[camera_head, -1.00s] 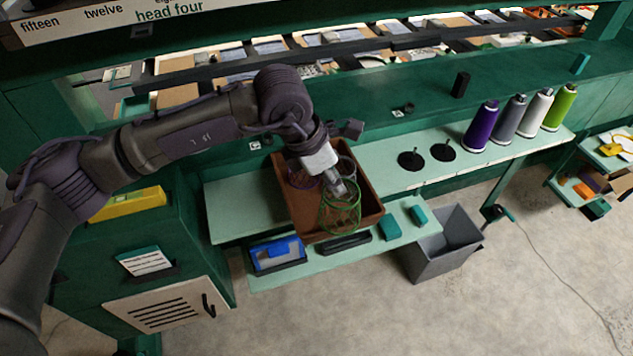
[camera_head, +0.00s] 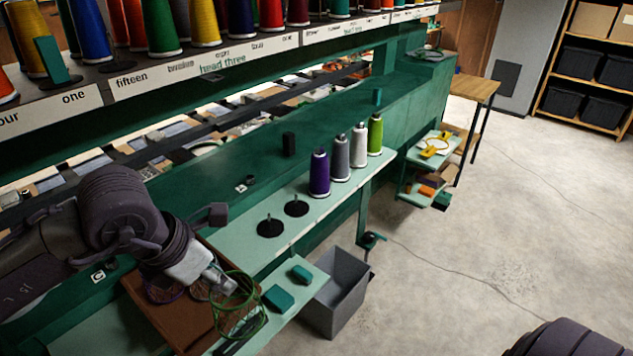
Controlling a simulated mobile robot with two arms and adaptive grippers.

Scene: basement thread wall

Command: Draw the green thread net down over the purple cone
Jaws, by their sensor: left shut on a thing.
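The purple cone (camera_head: 319,174) stands upright on the pale green shelf, at the left end of a row with a grey, a white and a green cone. The green thread net (camera_head: 240,303), an open wire-like cage, is at the fingertips of my left gripper (camera_head: 226,287), over the right part of the brown tray (camera_head: 150,318). My left gripper is shut on the net. The purple cone is bare, well to the upper right of the gripper. A dark rounded part at the bottom right edge looks like my right arm; its gripper is out of view.
Two black spindle bases (camera_head: 270,227) stand empty on the shelf between tray and cones. A grey bin (camera_head: 340,292) stands on the floor below. Teal blocks (camera_head: 279,298) lie near the tray. A rack of coloured cones (camera_head: 160,28) runs above.

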